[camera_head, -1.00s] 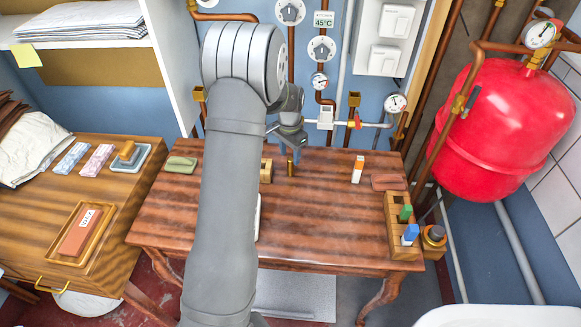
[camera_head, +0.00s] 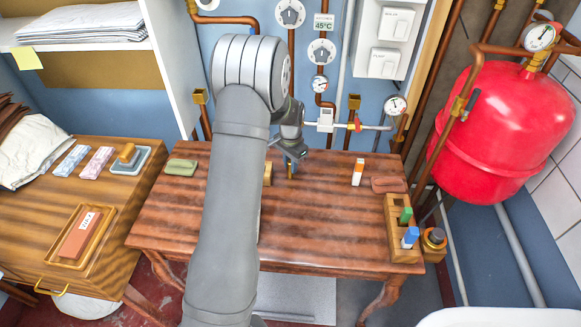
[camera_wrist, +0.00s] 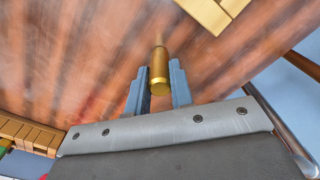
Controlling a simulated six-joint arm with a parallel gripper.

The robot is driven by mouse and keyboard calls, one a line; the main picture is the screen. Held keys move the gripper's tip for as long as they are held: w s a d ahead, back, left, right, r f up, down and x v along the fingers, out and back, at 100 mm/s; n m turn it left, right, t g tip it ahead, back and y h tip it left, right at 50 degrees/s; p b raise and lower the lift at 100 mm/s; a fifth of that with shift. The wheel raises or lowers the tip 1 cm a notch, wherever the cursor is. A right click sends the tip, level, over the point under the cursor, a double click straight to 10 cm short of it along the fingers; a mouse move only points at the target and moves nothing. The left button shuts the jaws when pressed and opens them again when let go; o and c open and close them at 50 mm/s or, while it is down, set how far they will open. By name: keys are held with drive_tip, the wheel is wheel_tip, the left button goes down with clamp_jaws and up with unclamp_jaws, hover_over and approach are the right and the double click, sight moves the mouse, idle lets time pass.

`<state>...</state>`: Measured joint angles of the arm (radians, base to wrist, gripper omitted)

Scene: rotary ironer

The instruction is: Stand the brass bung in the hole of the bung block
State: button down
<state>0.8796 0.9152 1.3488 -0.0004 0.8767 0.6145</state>
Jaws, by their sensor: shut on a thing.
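The brass bung (camera_wrist: 160,76), a gold cylinder with a narrower end, sits between the two blue-grey fingers of my gripper (camera_wrist: 160,84) in the wrist view. My gripper (camera_head: 292,156) is shut on it. In the head view the bung (camera_head: 290,173) shows as a small upright sliver below the fingers, at or close to the table top. A yellow-brown block (camera_head: 268,173), seemingly the bung block, is just left of it, mostly hidden behind my arm. A corner of this block (camera_wrist: 208,12) shows at the top of the wrist view, apart from the bung; its hole is not clear.
The wooden table (camera_head: 320,215) is clear in the middle and front. A rack (camera_head: 398,238) with green and blue items stands at its right edge. Pipes run behind.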

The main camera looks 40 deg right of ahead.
drive_tip(key=shift+r, duration=0.5)
drive_tip(key=r, duration=0.2)
drive_tip(key=s+r, duration=0.1)
drive_tip(key=r, duration=0.1)
drive_tip(key=shift+d, duration=0.15)
drive_tip(key=s+d+r, duration=0.2)
drive_tip(key=s+r, duration=0.4)
drive_tip(key=s, duration=0.4)
drive_tip(key=w+a+r, duration=0.2)
drive_tip(key=w+a, duration=0.4)
drive_tip(key=a, duration=0.1)
drive_tip(key=shift+m, duration=0.4)
drive_tip(key=shift+w+a+f, duration=0.55)
drive_tip(key=shift+w+f, duration=1.25)
drive_tip(key=shift+f, duration=0.05)
drive_tip(key=shift+w+a+f, duration=0.55)
drive_tip(key=shift+w+f, duration=1.25)
drive_tip(key=shift+f, duration=0.05)
drive_tip(key=shift+w+a+f, duration=0.55)
drive_tip(key=shift+w+f, duration=1.25)
drive_tip(key=shift+f, duration=0.05)
drive_tip(key=shift+f, duration=0.1)
drive_tip(key=c, duration=1.3)
unclamp_jaws()
drive_tip(key=shift+o, duration=0.2)
